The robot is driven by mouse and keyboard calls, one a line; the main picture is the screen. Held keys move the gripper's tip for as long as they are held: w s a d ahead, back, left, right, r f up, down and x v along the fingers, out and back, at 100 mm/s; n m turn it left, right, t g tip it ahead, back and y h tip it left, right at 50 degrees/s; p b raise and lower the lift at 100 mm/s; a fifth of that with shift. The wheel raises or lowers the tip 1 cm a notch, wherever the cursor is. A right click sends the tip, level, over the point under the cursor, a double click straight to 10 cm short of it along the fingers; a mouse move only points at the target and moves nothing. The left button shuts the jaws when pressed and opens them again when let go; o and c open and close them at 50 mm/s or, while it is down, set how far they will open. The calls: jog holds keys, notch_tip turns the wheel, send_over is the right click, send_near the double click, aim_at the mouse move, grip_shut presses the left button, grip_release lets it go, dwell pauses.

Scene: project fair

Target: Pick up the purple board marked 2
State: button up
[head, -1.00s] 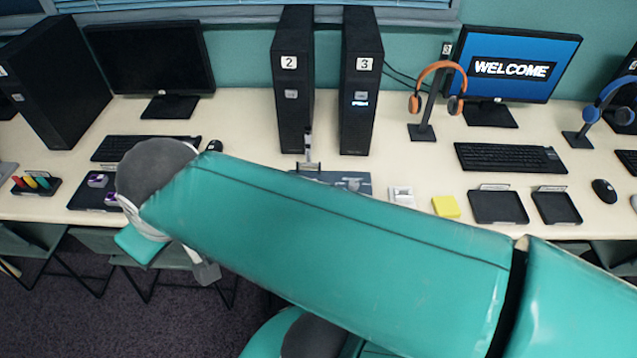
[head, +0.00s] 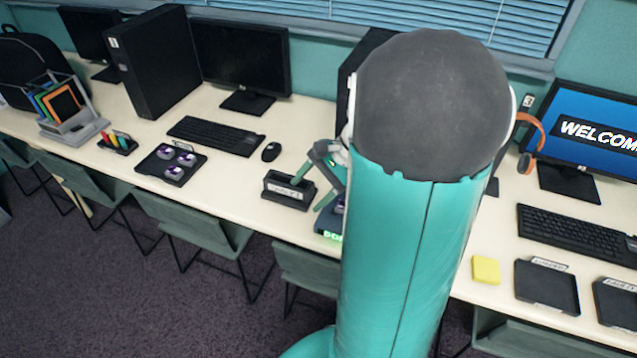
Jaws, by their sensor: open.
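Several small purple-and-white pieces (head: 186,159) sit in a dark tray (head: 152,178) on the desk, left of centre. I cannot read any number on them. Another bit of purple (head: 340,205) shows at a device with a green display (head: 331,236), partly hidden by my arm. I cannot tell which is the board marked 2. My gripper (head: 313,191) is open above the desk, beside a dark labelled holder (head: 288,194) and just above the device. Nothing shows clearly between its fingers, and my arm hides part of it.
A mouse (head: 271,152), keyboard (head: 215,135) and monitor (head: 240,60) stand behind the tray. A pen holder (head: 117,143) is to its left. A yellow block (head: 486,270) and black trays (head: 546,287) are right of my arm. Chairs (head: 205,220) line the front edge.

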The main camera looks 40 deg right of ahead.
jog(key=s+d+f+m+t, duration=0.2)
jog(key=s+d+f+m, duration=0.1)
jog(key=d, duration=0.4)
jog(key=s+d+f+m+t, duration=0.3)
jog(key=d+f+m, duration=0.3)
jog(key=d+f, duration=0.1)
jog(key=s+d+f+m+t, duration=0.3)
jog(key=d+f+m, duration=0.1)
jog(key=d, duration=0.4)
jog(key=shift+f+m+h, duration=0.3)
jog(key=shift+f+m, duration=0.1)
jog(key=shift+f, duration=0.25)
jog(key=x, duration=1.3)
jog(key=shift+w+d+f, duration=0.15)
jog(key=shift+w+f, duration=0.1)
jog(key=shift+w, duration=0.05)
jog(key=shift+t, duration=0.3)
jog(key=c, duration=1.1)
jog(key=shift+o, duration=0.2)
